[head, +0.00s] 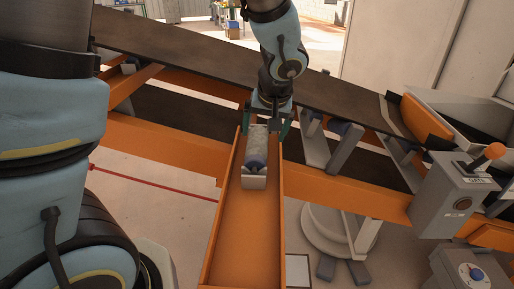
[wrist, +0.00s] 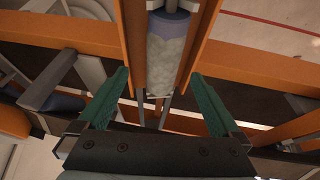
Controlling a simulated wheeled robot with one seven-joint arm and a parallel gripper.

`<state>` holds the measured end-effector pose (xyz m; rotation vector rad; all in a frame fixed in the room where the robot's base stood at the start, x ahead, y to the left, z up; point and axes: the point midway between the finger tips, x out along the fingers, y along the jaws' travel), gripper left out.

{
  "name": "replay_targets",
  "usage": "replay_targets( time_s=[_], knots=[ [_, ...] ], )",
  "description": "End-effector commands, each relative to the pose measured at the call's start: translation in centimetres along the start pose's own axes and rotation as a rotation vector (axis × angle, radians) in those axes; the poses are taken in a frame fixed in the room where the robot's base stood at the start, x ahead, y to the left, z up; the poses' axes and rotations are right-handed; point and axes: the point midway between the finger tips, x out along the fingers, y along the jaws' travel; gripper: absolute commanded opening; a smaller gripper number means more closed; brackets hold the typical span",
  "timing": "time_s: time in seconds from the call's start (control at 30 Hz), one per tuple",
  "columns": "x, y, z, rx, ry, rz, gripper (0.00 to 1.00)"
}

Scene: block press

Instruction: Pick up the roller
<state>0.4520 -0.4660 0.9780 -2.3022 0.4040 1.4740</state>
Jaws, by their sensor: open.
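The roller (head: 257,144) is a grey-white cylinder with a blue end. It lies lengthwise in an orange trough at the middle of the head view, with a small metal bracket at its near end. In the wrist view the roller (wrist: 168,62) shows between the trough's orange walls, its blue end at the top. My gripper (head: 266,128) is at the far end of the roller. Its green fingers are apart in the wrist view (wrist: 163,82), one on each side of the trough, with nothing held between them.
The orange trough (head: 243,235) runs toward me and its near part is empty. A dark conveyor belt (head: 190,58) on an orange frame crosses behind it. A grey control box with an orange-knobbed lever (head: 453,195) stands at right. More idler brackets (head: 345,145) sit right of the trough.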

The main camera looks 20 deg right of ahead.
Motion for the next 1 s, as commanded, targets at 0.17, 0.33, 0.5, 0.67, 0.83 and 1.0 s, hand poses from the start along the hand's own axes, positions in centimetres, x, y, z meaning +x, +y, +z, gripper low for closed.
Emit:
replay_targets(
  time_s=[0.17,0.33,0.5,0.67,0.83,1.0],
  knots=[
    [2.9,-0.1,0.1,0.001,-0.004,-0.002,1.0],
    [3.9,-0.1,0.1,0.0,-0.003,-0.001,1.0],
    [5.6,-0.5,-0.1,0.002,-0.007,-0.002,1.0],
    [8.0,-0.7,-0.2,0.002,-0.004,-0.002,1.0],
    [9.1,-0.7,-0.3,0.0,-0.003,0.0,1.0],
    [9.1,-0.7,-0.3,-0.001,-0.002,0.001,1.0]
  ],
)
